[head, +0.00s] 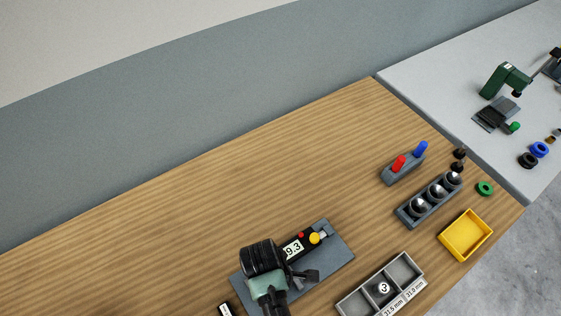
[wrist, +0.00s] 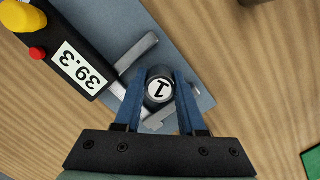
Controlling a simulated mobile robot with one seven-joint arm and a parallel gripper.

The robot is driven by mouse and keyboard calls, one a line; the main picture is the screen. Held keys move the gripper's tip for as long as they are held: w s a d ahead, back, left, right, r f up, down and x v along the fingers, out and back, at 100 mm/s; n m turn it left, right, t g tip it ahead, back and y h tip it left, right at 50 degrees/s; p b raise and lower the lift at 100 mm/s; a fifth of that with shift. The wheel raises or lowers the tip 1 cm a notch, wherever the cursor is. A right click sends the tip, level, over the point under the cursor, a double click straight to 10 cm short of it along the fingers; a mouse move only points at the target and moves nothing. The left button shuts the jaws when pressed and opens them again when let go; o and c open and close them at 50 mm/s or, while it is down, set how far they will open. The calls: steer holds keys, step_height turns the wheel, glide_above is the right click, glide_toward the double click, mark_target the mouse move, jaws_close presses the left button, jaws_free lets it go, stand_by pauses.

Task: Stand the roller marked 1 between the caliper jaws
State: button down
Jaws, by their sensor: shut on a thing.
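The roller marked 1 (wrist: 159,90) is a grey cylinder with a white face, seen from its marked end in the wrist view. My gripper (wrist: 158,82) is shut on it, with one blue finger on each side. The roller lies between the two grey caliper jaws, one above (wrist: 137,53) and one below, partly behind my fingers. I cannot tell whether it touches the base plate. The caliper (wrist: 79,69) reads 39.3 and has red and yellow buttons. In the head view, the caliper (head: 294,247) lies on its grey plate, and my arm hides the roller and fingers.
A grey tray (head: 402,267) with labelled compartments holds a roller marked 3 (head: 384,288). Behind it are a yellow box (head: 466,235), a rack of steel balls (head: 435,196) and a block with red and blue pegs (head: 404,170). The wood left of the caliper is mostly clear.

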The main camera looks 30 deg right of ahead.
steer(key=shift+f, duration=0.1)
steer(key=c, duration=0.8)
jaws_free()
steer(key=shift+o, duration=0.2)
